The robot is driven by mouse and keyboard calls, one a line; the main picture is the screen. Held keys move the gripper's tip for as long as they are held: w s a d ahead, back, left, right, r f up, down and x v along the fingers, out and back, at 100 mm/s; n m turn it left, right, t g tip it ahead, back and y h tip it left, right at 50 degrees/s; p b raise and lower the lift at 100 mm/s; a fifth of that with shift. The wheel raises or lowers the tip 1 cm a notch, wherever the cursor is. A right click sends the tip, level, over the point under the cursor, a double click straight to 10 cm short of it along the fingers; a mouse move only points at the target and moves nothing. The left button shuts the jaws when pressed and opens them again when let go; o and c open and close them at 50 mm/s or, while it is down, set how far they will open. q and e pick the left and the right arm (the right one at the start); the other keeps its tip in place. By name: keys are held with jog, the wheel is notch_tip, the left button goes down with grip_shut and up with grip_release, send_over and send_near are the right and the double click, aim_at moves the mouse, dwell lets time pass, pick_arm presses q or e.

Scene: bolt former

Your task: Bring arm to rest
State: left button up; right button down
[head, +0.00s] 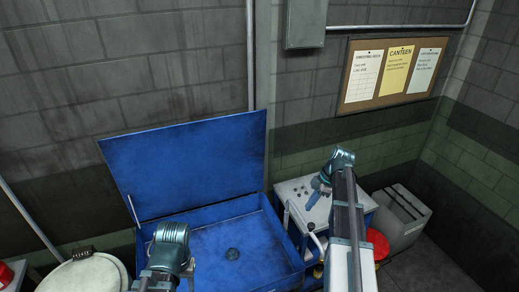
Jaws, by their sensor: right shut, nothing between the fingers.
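My right arm (350,215) comes in from the bottom right, with its teal joint above the small grey table (292,188). My right gripper (318,189) is small and dark against that table; it is shut and empty. I cannot tell whether it touches the tabletop. My left arm (170,245) shows at the bottom, with its teal joint in front of the blue basin (255,245). Its gripper fingers cannot be made out.
The basin's blue lid (190,165) stands open against the wall; a dark round drain (232,254) is in its floor. Small round parts lie on the grey table. A grey bin (402,215) and red container (378,243) stand right, a pale drum (88,275) left.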

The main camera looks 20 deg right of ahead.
jog(key=s+a+f+m+g+h+b, duration=0.1)
jog(key=a+f+b, duration=0.25)
jog(key=a, duration=0.25)
jog(key=s+a+f+m+b, duration=0.1)
jog(key=a+f+m+b, duration=0.2)
jog(key=a, duration=0.4)
jog(key=s+a+f+g+h+b, duration=0.1)
jog(key=s+a+f+b, duration=0.1)
jog(key=a+f+b, duration=0.3)
jog(key=s+a+f+m+h+b, duration=0.1)
jog(key=s+a+f+m+b, duration=0.1)
jog(key=a, duration=0.4)
jog(key=s+a+f+m+h+b, duration=0.1)
jog(key=s+a+f+m+b, duration=0.1)
jog(key=s+a+f+b, duration=0.1)
jog(key=s+a+f+m+h+b, duration=0.1)
jog(key=s+a+f+m+b, duration=0.1)
jog(key=s+a, duration=0.4)
notch_tip(320, 180, down, 2)
jog(key=a+b, duration=0.1)
jog(key=a, duration=0.1)
jog(key=shift+s+a, duration=0.25)
jog(key=shift+a, duration=0.1)
